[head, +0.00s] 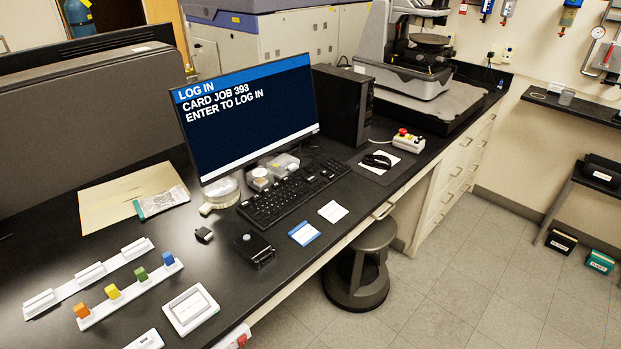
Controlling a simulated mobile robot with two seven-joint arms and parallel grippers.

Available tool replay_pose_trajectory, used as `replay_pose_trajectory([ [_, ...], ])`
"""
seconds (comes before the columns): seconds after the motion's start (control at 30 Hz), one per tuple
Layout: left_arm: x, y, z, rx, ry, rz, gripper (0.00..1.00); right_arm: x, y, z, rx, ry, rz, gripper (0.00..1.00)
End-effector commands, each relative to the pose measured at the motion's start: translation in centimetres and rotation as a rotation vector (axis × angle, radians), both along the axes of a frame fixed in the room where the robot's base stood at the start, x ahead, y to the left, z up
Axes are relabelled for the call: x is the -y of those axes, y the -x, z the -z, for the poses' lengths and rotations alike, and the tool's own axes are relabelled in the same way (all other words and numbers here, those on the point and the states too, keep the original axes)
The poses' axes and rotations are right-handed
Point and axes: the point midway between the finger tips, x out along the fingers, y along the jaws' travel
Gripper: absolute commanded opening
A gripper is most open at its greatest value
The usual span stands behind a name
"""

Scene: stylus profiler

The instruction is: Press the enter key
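A black keyboard (293,193) lies on the black bench, in front of the monitor and angled up to the right. Its single keys are too small to tell apart, so I cannot pick out the enter key. The monitor (248,118) is on, with a blue bar reading "LOG IN" and the lines "CARD JOB 393" and "ENTER TO LOG IN". Neither of my grippers shows in the head view.
A black box (254,249), a blue-edged card (304,232) and a white card (333,211) lie near the keyboard's front. A computer tower (343,105) stands behind its right end. A mouse (377,161) lies farther right. A stool (360,265) stands below the bench edge.

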Motion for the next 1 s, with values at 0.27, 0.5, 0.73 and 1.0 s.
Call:
replay_pose_trajectory([
  [0.27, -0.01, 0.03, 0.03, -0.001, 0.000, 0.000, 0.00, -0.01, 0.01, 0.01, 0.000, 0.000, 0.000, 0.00],
  [0.5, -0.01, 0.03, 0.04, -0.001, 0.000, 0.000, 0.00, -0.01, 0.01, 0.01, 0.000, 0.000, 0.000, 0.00],
  [0.73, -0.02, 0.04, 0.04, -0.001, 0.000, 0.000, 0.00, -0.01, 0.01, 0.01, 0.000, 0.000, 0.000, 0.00],
  [1.0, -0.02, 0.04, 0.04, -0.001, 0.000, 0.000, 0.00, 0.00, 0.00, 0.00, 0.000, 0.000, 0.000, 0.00],
])
